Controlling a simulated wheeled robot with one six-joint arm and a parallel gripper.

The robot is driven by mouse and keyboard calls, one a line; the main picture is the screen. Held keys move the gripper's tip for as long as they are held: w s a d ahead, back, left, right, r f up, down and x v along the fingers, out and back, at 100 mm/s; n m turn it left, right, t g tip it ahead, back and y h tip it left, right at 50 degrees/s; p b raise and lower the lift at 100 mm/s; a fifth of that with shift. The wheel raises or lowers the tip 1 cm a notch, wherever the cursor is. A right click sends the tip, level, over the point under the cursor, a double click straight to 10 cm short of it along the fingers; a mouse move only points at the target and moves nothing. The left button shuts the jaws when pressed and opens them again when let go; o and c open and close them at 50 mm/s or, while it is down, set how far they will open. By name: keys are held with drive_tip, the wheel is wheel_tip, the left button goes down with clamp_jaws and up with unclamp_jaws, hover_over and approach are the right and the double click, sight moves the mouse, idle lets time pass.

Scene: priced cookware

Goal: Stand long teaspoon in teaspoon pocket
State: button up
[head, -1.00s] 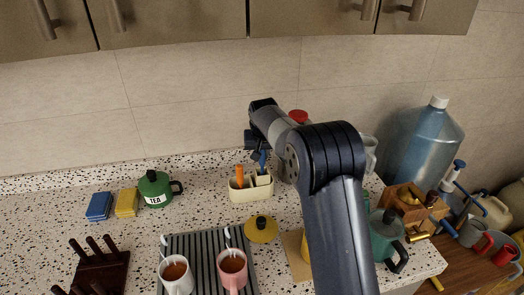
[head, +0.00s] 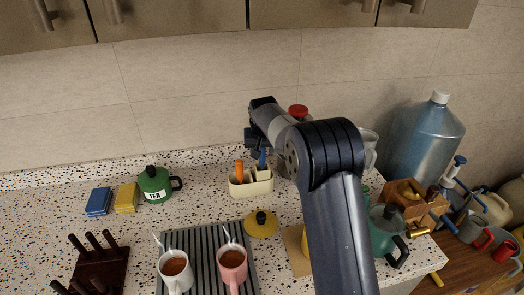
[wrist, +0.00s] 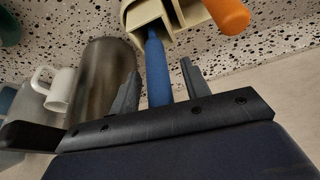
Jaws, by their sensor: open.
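A cream caddy (head: 252,189) with compartments stands on the counter near the wall. A blue-handled utensil (head: 262,159), which may be the long teaspoon, stands tilted in one compartment, its lower end hidden. In the wrist view its blue handle (wrist: 156,72) runs between the two fingers of my open gripper (wrist: 158,85), with a gap visible on each side. An orange handle (head: 239,171) stands in another compartment, and it also shows in the wrist view (wrist: 228,14). In the head view my gripper (head: 254,150) is beside the blue handle, partly hidden by my arm.
Two mugs with spoons, white (head: 175,275) and pink (head: 232,268), stand on a ridged mat (head: 203,240). A yellow lid (head: 261,224) lies in front of the caddy. A green tea pot (head: 154,186) and sponges (head: 98,202) are left. A teal kettle (head: 386,235) is right.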

drive_tip(key=shift+r, duration=0.1)
drive_tip(key=b+v, duration=0.2)
drive_tip(key=v, duration=0.8)
drive_tip(key=shift+r, duration=0.3)
drive_tip(key=shift+s, duration=0.15)
drive_tip(key=p+x, duration=0.2)
drive_tip(key=x, duration=0.8)
drive_tip(key=shift+w+f+p, duration=0.1)
drive_tip(key=shift+w+p, duration=0.1)
drive_tip(key=shift+p, duration=0.15)
drive_tip(key=shift+r+p, duration=0.3)
drive_tip(key=shift+r, duration=0.4)
drive_tip(key=shift+s, duration=0.1)
